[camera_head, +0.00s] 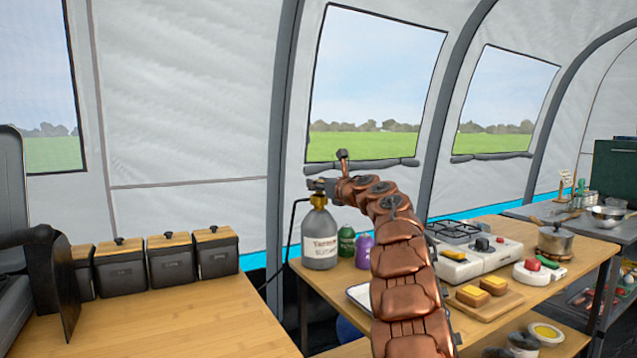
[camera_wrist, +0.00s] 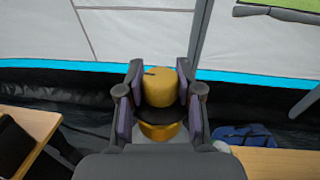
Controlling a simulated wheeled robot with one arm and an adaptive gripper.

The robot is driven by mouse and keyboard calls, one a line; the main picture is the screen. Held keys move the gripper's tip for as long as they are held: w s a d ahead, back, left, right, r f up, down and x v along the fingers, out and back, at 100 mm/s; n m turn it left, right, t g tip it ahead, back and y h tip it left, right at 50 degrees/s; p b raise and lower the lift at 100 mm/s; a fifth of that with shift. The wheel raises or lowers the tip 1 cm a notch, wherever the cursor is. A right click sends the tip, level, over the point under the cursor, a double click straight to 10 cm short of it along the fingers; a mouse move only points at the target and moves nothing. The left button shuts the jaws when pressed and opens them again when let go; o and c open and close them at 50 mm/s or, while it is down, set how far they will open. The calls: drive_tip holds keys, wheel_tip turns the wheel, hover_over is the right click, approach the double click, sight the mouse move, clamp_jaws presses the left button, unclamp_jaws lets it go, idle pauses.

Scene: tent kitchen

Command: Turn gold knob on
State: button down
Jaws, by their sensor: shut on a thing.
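The gold knob (camera_wrist: 159,88) sits between the two fingers of my gripper (camera_wrist: 160,98) in the wrist view. It has a dark mark on its top, and a gold collar shows below it. My gripper is shut on the knob, with the pads at its left and right sides. In the head view, my gripper (camera_head: 322,186) is at the top of the grey gas bottle (camera_head: 319,238). There the knob is a small gold spot (camera_head: 318,200), partly hidden by the gripper.
Purple and green canisters (camera_head: 346,242) stand right of the bottle. A gas stove (camera_head: 480,254) and a pot (camera_head: 555,242) are farther right on the wooden table. Several dark boxes with wooden lids (camera_head: 170,258) stand on the left table. A black hose (camera_head: 291,230) runs down left of the bottle.

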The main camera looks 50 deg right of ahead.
drive_tip(key=shift+n+y, duration=0.3)
drive_tip(key=shift+y, duration=0.1)
drive_tip(key=shift+r+y+p, duration=0.1)
drive_tip(key=shift+y+p, duration=0.2)
drive_tip(key=shift+y, duration=0.1)
drive_tip(key=c, duration=0.7)
unclamp_jaws()
drive_tip(key=shift+c, duration=0.2)
drive_tip(key=s+a, duration=0.1)
drive_tip(key=s, duration=1.1)
drive_tip(key=shift+a, duration=0.15)
drive_tip(key=shift+w, duration=0.1)
